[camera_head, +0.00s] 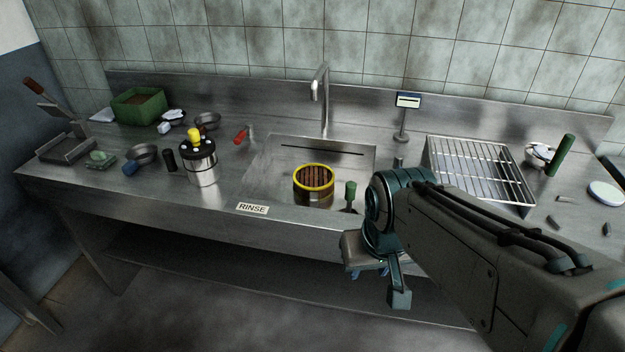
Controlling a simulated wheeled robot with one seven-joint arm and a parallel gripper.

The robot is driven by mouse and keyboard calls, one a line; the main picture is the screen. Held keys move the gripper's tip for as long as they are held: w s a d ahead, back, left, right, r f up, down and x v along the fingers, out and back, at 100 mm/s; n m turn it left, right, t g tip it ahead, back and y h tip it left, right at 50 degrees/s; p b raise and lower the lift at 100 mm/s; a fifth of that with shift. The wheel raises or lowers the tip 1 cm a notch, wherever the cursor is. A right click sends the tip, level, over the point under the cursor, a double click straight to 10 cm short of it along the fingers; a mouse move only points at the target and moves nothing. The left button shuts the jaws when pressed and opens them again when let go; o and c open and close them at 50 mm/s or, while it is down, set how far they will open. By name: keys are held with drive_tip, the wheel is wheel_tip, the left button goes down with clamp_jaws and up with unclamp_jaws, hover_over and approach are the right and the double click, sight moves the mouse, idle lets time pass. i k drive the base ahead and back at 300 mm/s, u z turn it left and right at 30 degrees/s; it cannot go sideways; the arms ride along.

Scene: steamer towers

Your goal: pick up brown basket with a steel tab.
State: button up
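A round basket (314,186) with a yellow rim and brown slats inside sits in the sink (265,180), near its front edge. Its side is brownish with a paler band. I cannot make out a steel tab on it at this size. My gripper (384,284) hangs to the right of the basket and nearer to me, in front of the counter's front edge. It points downward and is apart from the basket. One finger shows clearly; the other is not distinct, so its opening cannot be told. Nothing is seen held in it.
A tap (320,92) rises behind the sink. A green-handled tool (351,193) stands just right of the basket. A steel canister (200,163) with a yellow knob stands left. A wire rack (480,168) lies right. A green box (138,106) is at the back left.

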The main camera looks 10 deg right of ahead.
sight(315, 194)
drive_tip(key=k, duration=0.65)
drive_tip(key=u, duration=0.85)
drive_tip(key=i, duration=1.4)
drive_tip(key=z, duration=0.9)
drive_tip(key=i, duration=0.6)
drive_tip(key=z, duration=0.65)
